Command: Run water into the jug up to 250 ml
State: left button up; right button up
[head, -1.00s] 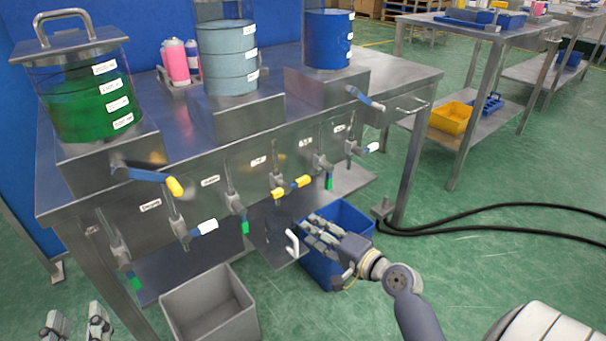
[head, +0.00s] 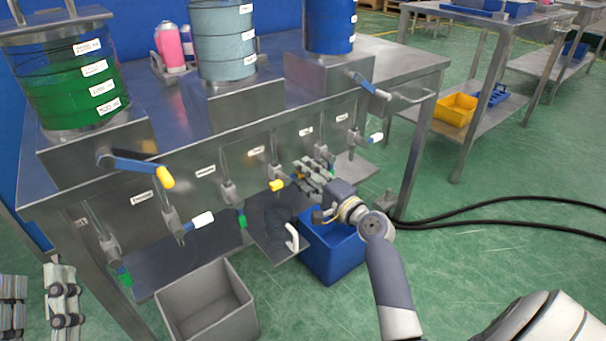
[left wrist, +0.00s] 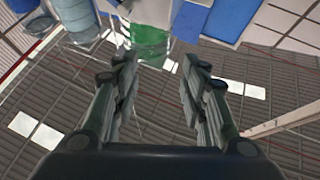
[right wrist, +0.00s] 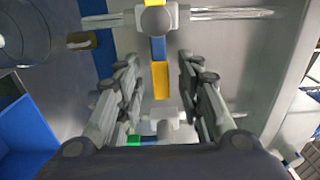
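A clear jug stands under the taps; its white handle (head: 292,238) shows best and its body is faint against the dark shelf. A clear round vessel (right wrist: 28,30), perhaps the jug, shows at upper left in the right wrist view. My right gripper (head: 310,172) is at the tap row, in front of a tap with a yellow-ended lever (head: 277,186). In the right wrist view a blue and yellow lever (right wrist: 160,78) lies between its open fingers, with gaps both sides. My left gripper (head: 38,300) is open and empty at lower left. The jug's water level cannot be read.
Green (head: 72,90), light-blue (head: 224,40) and dark-blue (head: 328,25) tanks stand on the steel bench. A grey bin (head: 205,303) and a blue bin (head: 335,255) stand on the floor below. Other taps flank my right gripper closely. Black hoses lie at right.

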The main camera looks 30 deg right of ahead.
pick_arm(q)
jog(key=shift+s+r+t, duration=0.25)
jog(key=shift+r+t, duration=0.05)
jog(key=shift+r, duration=0.1)
pick_arm(e)
jog(key=shift+w+a, duration=0.1)
jog(key=shift+w, duration=0.5)
grip_shut()
jog(key=shift+f+m+p, duration=0.4)
jog(key=shift+m+p, duration=0.35)
jog(key=shift+m, duration=0.25)
pick_arm(q)
notch_tip(320, 180, down, 13)
jog(key=w+a+g+y+p, duration=0.1)
jog(key=w+g+y, duration=0.1)
jog(key=g, duration=0.5)
jog(key=shift+w+r, duration=0.2)
jog(key=shift+w, duration=0.2)
pick_arm(e)
jog(key=m, duration=0.1)
jog(key=f+m, duration=0.1)
jog(key=m, duration=0.1)
jog(key=shift+a+f, duration=0.25)
grip_release()
